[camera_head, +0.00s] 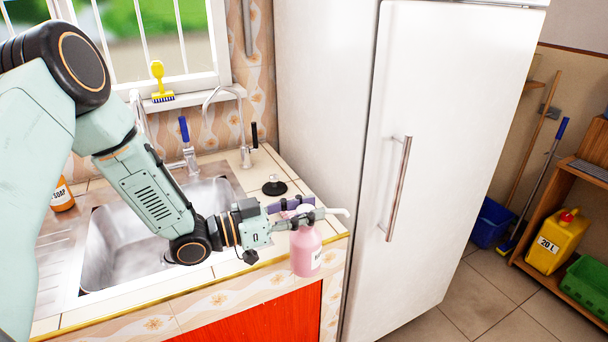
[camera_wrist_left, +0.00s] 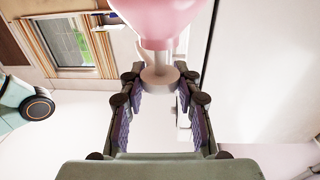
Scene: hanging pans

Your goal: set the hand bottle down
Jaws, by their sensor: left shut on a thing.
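The pink hand bottle (camera_head: 306,252), with a white label and a pale pump spout, is upright at the front right corner of the counter (camera_head: 331,229). Its lower end overlaps the counter's front edge in the picture; I cannot tell whether its base touches the tiles. My left gripper (camera_head: 292,214) is shut around the bottle's neck, below the spout. In the left wrist view, the pink body (camera_wrist_left: 158,18) is at the top and the pump neck is between the purple-padded fingers (camera_wrist_left: 160,105). My right gripper is not in view.
A steel sink (camera_head: 125,262) lies left of the bottle, with taps behind it. A black plug (camera_head: 274,186) sits on the tiles behind the gripper. A white fridge (camera_head: 440,150) stands close on the right. An orange soap bottle (camera_head: 62,196) is at far left.

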